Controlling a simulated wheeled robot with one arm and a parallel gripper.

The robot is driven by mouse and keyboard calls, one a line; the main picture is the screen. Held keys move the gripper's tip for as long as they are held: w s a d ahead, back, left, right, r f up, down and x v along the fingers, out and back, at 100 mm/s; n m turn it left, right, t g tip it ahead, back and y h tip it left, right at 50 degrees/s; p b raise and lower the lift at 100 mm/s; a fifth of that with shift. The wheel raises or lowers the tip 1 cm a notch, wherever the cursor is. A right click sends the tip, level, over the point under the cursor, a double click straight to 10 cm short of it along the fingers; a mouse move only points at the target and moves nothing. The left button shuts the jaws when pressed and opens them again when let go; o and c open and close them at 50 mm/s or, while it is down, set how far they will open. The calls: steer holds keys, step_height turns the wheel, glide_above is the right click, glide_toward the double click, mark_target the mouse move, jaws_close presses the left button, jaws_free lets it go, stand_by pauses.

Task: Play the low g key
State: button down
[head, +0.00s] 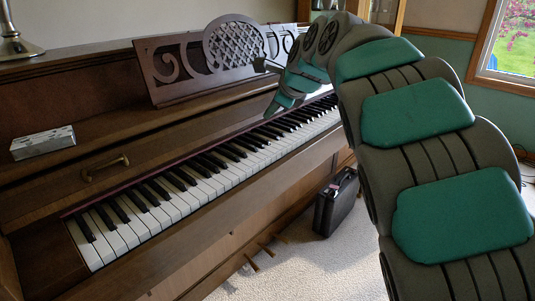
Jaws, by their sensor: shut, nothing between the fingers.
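The piano keyboard (190,185) runs from the lower left to the upper right of the head view. The low keys (110,228) are at its left end, and none of them looks pressed. I cannot tell by sight which white key is the low g.
A carved music stand (182,66) rises behind the keys, close to my arm. A small silver box (43,142) and a lamp base (15,45) sit on the piano's left. A dark case (336,203) stands on the carpet below. Space above the low keys is clear.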

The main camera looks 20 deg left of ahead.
steer(key=b, duration=0.8)
glide_above(271, 155)
steer(key=shift+w+f, duration=0.1)
steer(key=shift+f, duration=3.1)
steer(key=shift+a+f, duration=0.15)
steer(key=shift+f, duration=0.95)
steer(key=shift+f, duration=0.2)
steer(key=shift+f, duration=0.35)
steer(key=shift+f, duration=0.6)
steer(key=shift+r+p, duration=1.1)
steer(key=shift+p, duration=0.2)
